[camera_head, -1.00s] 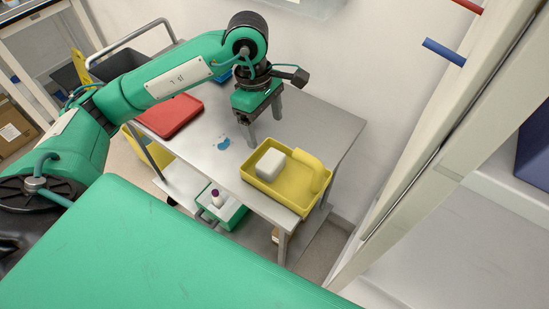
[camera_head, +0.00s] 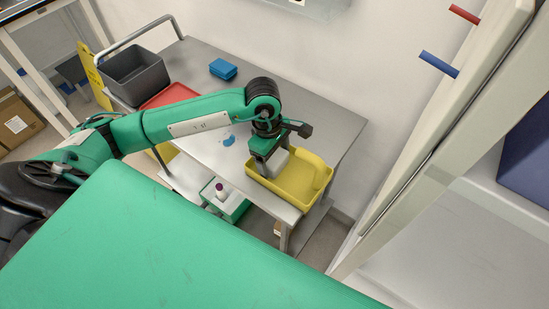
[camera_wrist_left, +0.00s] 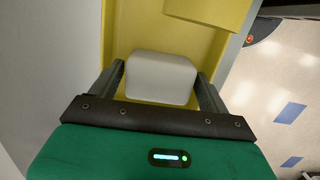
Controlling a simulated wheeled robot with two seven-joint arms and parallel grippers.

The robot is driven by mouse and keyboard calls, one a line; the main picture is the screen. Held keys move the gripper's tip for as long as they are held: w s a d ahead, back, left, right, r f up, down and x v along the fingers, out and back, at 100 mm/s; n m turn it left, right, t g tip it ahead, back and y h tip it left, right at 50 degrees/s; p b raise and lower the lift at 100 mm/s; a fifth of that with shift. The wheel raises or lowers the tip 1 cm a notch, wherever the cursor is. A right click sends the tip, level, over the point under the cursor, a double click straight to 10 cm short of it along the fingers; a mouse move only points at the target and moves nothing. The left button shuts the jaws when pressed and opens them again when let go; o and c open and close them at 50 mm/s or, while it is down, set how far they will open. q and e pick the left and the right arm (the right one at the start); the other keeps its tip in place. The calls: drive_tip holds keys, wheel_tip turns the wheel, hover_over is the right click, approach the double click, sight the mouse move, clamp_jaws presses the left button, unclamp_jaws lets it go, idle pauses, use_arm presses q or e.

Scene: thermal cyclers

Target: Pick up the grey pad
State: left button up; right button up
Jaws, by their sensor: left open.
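The grey pad, a pale rounded block, lies in the yellow tray (camera_head: 318,178) on the metal cart. In the head view it is mostly hidden behind my left gripper (camera_head: 268,168). In the left wrist view the pad (camera_wrist_left: 160,77) shows clearly, between the two fingers of the open left gripper. One finger is on each side of the pad; I cannot tell whether either touches it. My right gripper is not in view.
The metal cart top (camera_head: 305,115) is clear behind the tray. A blue box (camera_head: 223,69), a grey bin (camera_head: 137,76) and a red tray (camera_head: 168,97) stand farther left. A white cabinet edge stands at right.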

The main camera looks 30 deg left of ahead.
sight(275, 156)
use_arm(q)
drive_tip(key=shift+f, duration=0.15)
drive_tip(key=shift+c, duration=0.2)
drive_tip(key=c, duration=0.7)
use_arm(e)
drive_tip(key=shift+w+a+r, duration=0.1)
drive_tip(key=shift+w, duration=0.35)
use_arm(q)
drive_tip(key=shift+r, duration=0.7)
wheel_tip(275, 156, up, 7)
drive_tip(key=shift+w+r+b, duration=0.1)
drive_tip(key=shift+r+b, duration=0.05)
drive_tip(key=shift+b, duration=0.7)
drive_tip(key=shift+r+b, duration=0.6)
drive_tip(key=shift+r, duration=5.1)
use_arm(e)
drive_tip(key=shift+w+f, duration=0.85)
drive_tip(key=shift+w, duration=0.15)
